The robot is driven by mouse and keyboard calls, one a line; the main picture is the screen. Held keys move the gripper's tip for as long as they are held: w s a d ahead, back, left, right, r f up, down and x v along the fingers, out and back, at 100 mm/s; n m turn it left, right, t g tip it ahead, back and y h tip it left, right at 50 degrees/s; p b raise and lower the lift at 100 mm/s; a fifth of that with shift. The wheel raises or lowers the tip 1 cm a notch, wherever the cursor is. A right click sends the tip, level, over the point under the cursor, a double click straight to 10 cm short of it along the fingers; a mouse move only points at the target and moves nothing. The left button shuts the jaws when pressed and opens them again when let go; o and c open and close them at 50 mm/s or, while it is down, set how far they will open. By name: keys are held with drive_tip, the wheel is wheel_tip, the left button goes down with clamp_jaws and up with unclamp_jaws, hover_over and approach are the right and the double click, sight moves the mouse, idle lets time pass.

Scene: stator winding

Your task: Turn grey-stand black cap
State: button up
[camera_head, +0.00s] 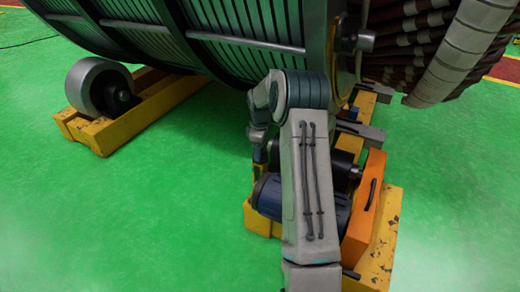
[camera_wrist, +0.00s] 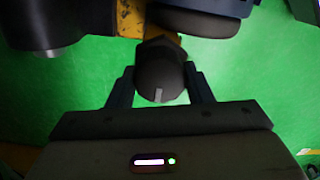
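In the wrist view, a dark, faceted black cap (camera_wrist: 160,75) with a pale mark on its face sits between the two fingers of my gripper (camera_wrist: 160,84). One finger is on each side, close to the cap's edges. I cannot tell whether they touch it. In the head view, my gripper (camera_head: 259,155) points down beside the yellow support under the large drum. The cap cannot be made out there, and my arm covers part of that area. No grey stand can be clearly identified.
The ribbed stator drum (camera_head: 240,40) hangs over the work area. A yellow frame (camera_head: 378,255) with a blue motor (camera_head: 270,196) and an orange box (camera_head: 366,205) lies behind my arm. A roller (camera_head: 98,87) on a yellow base stands at left. Green floor is clear at lower left.

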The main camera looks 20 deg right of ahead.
drive_tip(key=shift+r+m+p, duration=0.1)
drive_tip(key=shift+m+p, duration=0.3)
drive_tip(key=shift+p, duration=0.05)
drive_tip(key=shift+m+p, duration=0.6)
drive_tip(key=shift+m, duration=0.1)
drive_tip(key=m+p, duration=0.1)
drive_tip(key=m, duration=0.1)
drive_tip(key=shift+m+p, duration=0.3)
drive_tip(key=shift+p, duration=0.1)
drive_tip(key=m+p, duration=0.3)
drive_tip(key=m, duration=0.3)
drive_tip(key=m+p, duration=0.1)
drive_tip(key=m, duration=0.4)
drive_tip(key=shift+m+p, duration=0.35)
drive_tip(key=shift+m, duration=0.05)
drive_tip(key=m+p, duration=0.1)
drive_tip(key=m, duration=0.4)
drive_tip(key=o, duration=1)
